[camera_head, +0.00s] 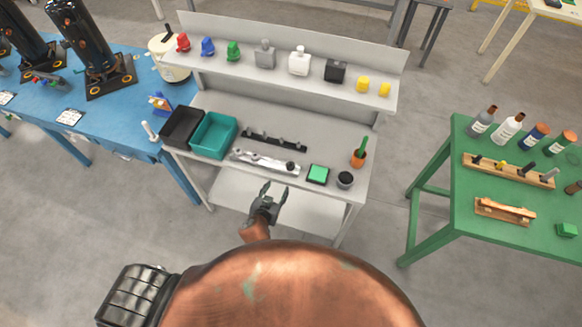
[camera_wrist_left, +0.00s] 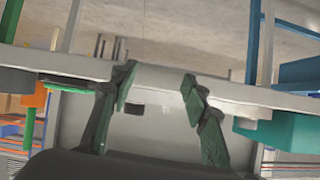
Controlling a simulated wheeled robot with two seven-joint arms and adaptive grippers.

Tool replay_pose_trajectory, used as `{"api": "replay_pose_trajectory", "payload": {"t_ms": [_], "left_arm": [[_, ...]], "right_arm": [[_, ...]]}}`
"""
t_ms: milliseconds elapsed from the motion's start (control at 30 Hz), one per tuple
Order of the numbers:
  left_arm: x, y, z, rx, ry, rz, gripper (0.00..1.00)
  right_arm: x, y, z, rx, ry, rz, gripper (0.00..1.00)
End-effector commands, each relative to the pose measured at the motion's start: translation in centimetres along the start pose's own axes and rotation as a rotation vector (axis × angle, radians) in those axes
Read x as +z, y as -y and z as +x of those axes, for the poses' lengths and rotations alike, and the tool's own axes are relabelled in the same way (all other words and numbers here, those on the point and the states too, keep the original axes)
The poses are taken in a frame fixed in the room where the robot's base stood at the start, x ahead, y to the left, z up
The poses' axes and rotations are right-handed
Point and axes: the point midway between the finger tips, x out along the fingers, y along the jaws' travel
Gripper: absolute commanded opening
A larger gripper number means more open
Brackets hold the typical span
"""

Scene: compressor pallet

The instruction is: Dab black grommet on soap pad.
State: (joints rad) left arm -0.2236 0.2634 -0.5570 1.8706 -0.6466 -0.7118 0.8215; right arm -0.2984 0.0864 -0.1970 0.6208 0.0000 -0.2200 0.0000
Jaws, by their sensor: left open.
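A green pad in a dark square tray (camera_head: 318,174), which looks like the soap pad, lies on the grey bench near its front right. A small round dark cup (camera_head: 345,180) stands just right of it; I cannot tell whether the black grommet is in it. I cannot pick out the grommet for certain elsewhere. My left gripper (camera_head: 264,204) is open in front of the bench's front edge, left of and nearer than the pad. In the left wrist view its fingers (camera_wrist_left: 160,82) are spread with nothing between them. My right gripper is not in view.
A green table (camera_head: 450,215) stands right, a blue one (camera_head: 105,140) left.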

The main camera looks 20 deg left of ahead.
Motion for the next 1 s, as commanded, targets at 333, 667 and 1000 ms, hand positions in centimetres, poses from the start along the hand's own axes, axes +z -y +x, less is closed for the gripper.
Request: {"api": "replay_pose_trajectory", "payload": {"t_ms": [333,667,1000], "left_arm": [[-8.1,-2.4,-2.6,0.031,-0.158,-0.067,0.43],[-8.6,-2.2,1.4,0.03,-0.157,-0.065,0.43],[-8.8,-2.3,4.2,0.03,-0.154,-0.069,0.43]], "right_arm": [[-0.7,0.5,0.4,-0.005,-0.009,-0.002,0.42],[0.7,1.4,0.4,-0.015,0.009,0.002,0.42],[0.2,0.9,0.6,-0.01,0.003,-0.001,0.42]]}}
